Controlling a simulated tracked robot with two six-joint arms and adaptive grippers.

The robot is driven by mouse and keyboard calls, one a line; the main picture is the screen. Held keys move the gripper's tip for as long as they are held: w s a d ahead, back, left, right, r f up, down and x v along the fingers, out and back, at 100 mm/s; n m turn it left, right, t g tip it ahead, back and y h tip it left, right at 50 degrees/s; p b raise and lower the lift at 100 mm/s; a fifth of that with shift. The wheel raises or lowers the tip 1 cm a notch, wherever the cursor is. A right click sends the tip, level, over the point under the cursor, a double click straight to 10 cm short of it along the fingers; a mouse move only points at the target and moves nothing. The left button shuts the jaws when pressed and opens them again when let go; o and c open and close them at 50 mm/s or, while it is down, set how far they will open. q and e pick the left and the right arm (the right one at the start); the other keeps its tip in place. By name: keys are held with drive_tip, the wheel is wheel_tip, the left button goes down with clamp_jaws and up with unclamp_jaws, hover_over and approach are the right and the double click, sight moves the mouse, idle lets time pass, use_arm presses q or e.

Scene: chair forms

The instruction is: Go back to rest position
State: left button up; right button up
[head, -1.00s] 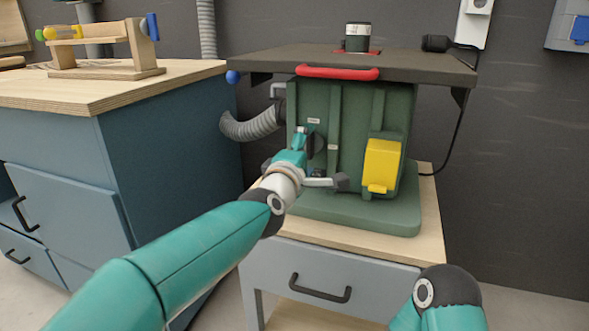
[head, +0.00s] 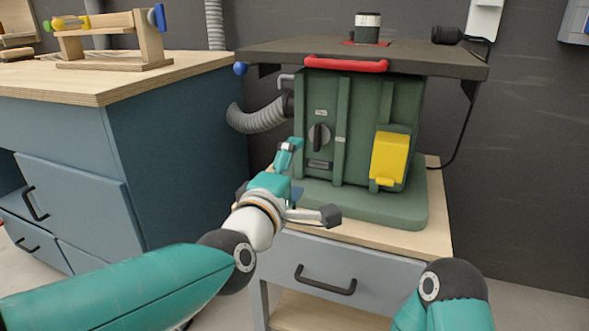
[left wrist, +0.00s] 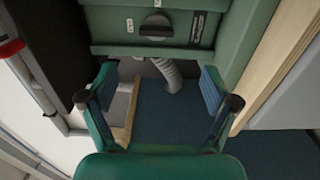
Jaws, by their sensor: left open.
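My left gripper (head: 312,182) is open and empty, in front of the lower left of the green machine (head: 360,115) and apart from it. In the left wrist view my left gripper (left wrist: 160,90) has its two fingers spread wide with nothing between them. The machine's dark rotary switch (head: 319,136) shows beyond the gripper; it is also at the top of the left wrist view (left wrist: 156,27). Of my right arm only a dark joint and teal link show at the bottom right of the head view; its gripper is out of view.
The machine has a yellow box (head: 390,157), a red front bar (head: 346,64) and a grey hose (head: 258,117). It stands on a wooden stand with a drawer (head: 330,270). A blue cabinet (head: 180,150) with a wooden top is at left. Open floor lies at right.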

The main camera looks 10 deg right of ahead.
use_arm(q)
drive_tip(key=w+a+f+n+g+y+p, duration=0.2)
drive_tip(key=w+a+f+y, duration=0.15)
drive_tip(key=a+f, duration=0.65)
drive_tip(key=w+a+f+n+g+y+p, duration=0.1)
drive_tip(key=w+a+f+y+p, duration=0.2)
drive_tip(key=a+f, duration=0.75)
wheel_tip(320, 180, down, 13)
drive_tip(key=s+a+g, duration=0.1)
drive_tip(key=s+g, duration=0.2)
drive_tip(key=s+a+f+m+g+p, duration=0.1)
drive_tip(key=s+a+f+m+g, duration=0.15)
drive_tip(key=s+f, duration=0.7)
drive_tip(key=s+a+f+m+g+p, duration=0.1)
drive_tip(key=s+a+f+m+g, duration=0.2)
drive_tip(key=s+f, duration=0.7)
drive_tip(key=s+d+r+m+g, duration=0.3)
drive_tip(key=s+m, duration=0.3)
drive_tip(key=s, duration=0.4)
wheel_tip(320, 180, up, 38)
drive_tip(key=p, duration=3.8)
drive_tip(key=shift+a+m, duration=0.25)
drive_tip(key=shift+m, duration=0.2)
